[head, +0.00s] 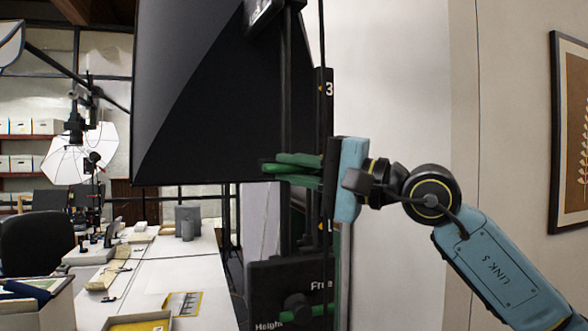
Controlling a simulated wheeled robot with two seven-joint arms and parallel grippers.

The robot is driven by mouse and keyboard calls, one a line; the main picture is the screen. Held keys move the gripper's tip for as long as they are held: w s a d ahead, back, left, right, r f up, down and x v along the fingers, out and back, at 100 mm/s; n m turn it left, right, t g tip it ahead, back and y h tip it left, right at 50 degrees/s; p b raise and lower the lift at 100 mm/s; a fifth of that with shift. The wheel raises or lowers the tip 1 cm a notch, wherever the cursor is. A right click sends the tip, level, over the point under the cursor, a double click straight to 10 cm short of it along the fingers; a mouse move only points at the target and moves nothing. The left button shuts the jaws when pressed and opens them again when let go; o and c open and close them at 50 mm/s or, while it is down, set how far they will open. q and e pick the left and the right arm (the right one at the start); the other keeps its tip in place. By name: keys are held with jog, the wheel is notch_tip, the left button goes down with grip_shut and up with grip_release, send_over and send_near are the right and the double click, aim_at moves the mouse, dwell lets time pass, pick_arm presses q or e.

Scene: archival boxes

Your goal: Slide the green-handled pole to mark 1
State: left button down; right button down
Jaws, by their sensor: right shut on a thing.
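A dark upright pole (286,100) stands in the middle of the head view, in front of a large black panel. Green horizontal bars (298,159) cross it at mid-height, where my right gripper (292,172) is shut. The gripper's light-blue body is just to the right, and I cannot tell clearly which green parts are handle and which are fingers. A dark scale strip (325,115) beside the pole carries a 3 above the gripper. A lower mark (329,226) with a yellow pointer sits below it, its figure partly hidden. My left gripper is not in view.
A dark plate (270,285) with partly hidden lettering, "Fre" and "Height", sits low on the stand, with a dark knob (296,306). A white worktable (190,270) with papers and boxes extends to the left. A framed picture (570,135) hangs on the right wall.

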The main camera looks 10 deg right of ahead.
notch_tip(320, 180, down, 11)
jog(key=b, duration=0.9)
jog(key=shift+a, duration=0.1)
jog(key=shift+f, duration=0.1)
jog(key=c, duration=1.8)
grip_release()
jog(key=shift+c, duration=0.2)
jog(key=o, duration=0.4)
jog(key=b+v, duration=0.3)
jog(key=v, duration=1)
jog(key=shift+d, duration=0.2)
